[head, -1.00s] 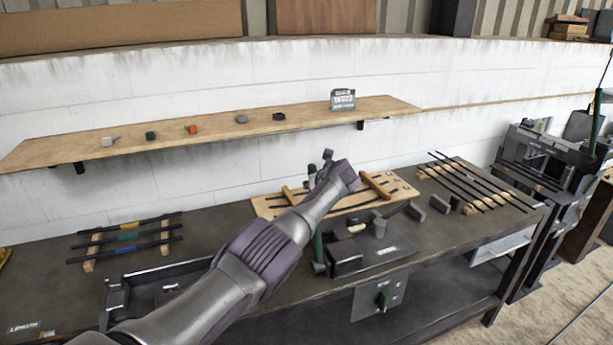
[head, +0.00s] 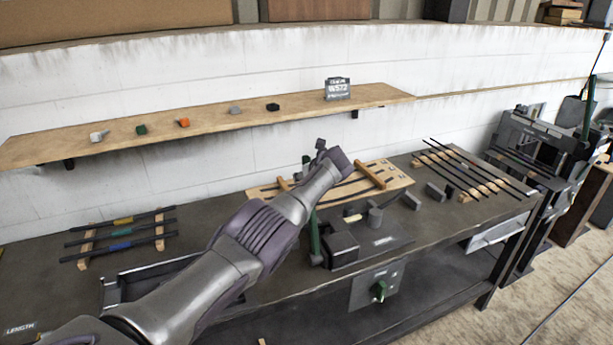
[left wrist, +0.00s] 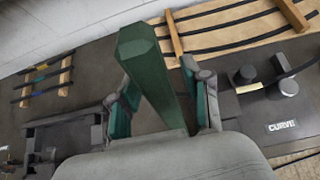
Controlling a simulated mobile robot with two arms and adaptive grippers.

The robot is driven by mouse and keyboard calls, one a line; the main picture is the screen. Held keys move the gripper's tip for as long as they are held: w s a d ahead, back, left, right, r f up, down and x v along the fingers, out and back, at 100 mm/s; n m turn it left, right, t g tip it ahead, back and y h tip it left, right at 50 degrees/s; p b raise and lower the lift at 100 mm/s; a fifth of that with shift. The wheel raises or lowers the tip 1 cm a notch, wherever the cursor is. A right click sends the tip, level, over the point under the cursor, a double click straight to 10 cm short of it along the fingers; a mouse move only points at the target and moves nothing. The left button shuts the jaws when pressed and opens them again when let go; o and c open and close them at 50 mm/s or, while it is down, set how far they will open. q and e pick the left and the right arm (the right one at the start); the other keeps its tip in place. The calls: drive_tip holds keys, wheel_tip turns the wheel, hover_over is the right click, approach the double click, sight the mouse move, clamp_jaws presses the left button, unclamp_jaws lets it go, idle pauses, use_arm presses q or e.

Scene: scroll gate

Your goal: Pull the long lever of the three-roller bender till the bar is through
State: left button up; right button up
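The long lever (head: 314,235) is a green post. It stands nearly upright at the left side of the bender (head: 342,246), beside its dark block. My left gripper (head: 322,150) is near the lever's upper end. In the left wrist view the lever (left wrist: 152,75) runs between the two spread fingers (left wrist: 162,88), slightly tilted. I see narrow gaps beside it, and contact is hard to judge. Dark rollers (left wrist: 287,86) stand on the plate marked CURVE, with a dark bar (left wrist: 281,64) by them. My right gripper is out of view.
A wooden board (head: 400,181) with curved bars lies behind the bender. Straight bars rest on wooden supports (head: 470,193) to the right. Short colour-banded bars (head: 122,232) lie at the left near a dark tray (head: 125,283). A wall shelf (head: 210,118) runs above the bench.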

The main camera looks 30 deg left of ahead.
use_arm(q)
drive_tip(key=shift+d, duration=0.1)
drive_tip(key=shift+s+d+r, duration=0.3)
drive_tip(key=shift+d+r, duration=0.15)
drive_tip(key=shift+s+d+r, duration=0.4)
drive_tip(key=shift+s, duration=0.1)
drive_tip(key=v, duration=0.9)
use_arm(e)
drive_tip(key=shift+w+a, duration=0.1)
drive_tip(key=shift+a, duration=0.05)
